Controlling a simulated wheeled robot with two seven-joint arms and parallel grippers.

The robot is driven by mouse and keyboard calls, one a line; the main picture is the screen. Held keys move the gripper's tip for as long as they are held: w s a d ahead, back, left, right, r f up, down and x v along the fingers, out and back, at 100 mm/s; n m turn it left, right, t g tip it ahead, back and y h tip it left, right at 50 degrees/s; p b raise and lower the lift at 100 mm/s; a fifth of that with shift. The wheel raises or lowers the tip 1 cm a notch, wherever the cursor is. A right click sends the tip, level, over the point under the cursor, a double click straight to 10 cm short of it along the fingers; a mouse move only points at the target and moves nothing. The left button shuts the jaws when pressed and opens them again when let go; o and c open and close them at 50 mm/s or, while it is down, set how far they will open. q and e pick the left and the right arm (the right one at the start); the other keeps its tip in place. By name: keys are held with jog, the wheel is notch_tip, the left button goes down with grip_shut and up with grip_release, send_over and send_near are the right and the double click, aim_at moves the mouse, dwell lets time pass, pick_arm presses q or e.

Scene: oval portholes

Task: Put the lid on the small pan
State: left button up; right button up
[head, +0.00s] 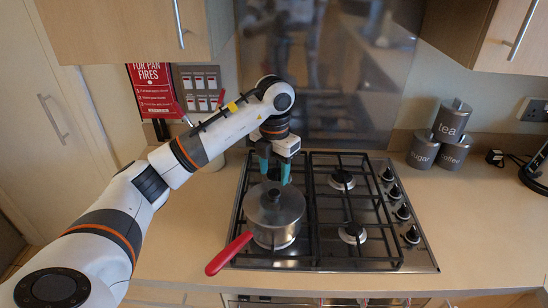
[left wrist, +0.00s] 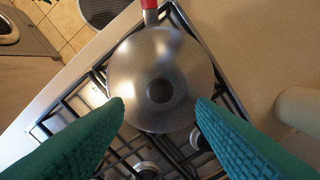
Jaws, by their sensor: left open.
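The small pan (head: 275,236) is steel with a red handle (head: 229,254) and stands on the front left of the hob. The domed metal lid (head: 286,205) with a dark knob (head: 273,194) lies on top of the pan and looks level. In the left wrist view the lid (left wrist: 185,65) hides the pan's inside, and its knob (left wrist: 160,90) sits between my fingers. My left gripper (head: 275,178) is open and empty just above the lid, its teal fingers (left wrist: 160,104) apart on either side of the knob. My right gripper is in neither view.
The gas hob (head: 335,263) has black grates, and its right burners are free. Control knobs (head: 401,211) line its right side. Grey canisters (head: 424,149) stand at the back right. A white container (left wrist: 302,108) stands close by.

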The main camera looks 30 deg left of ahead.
aim_at(274, 192)
pick_arm(q)
notch_tip(274, 192, up, 6)
dwell(0.5)
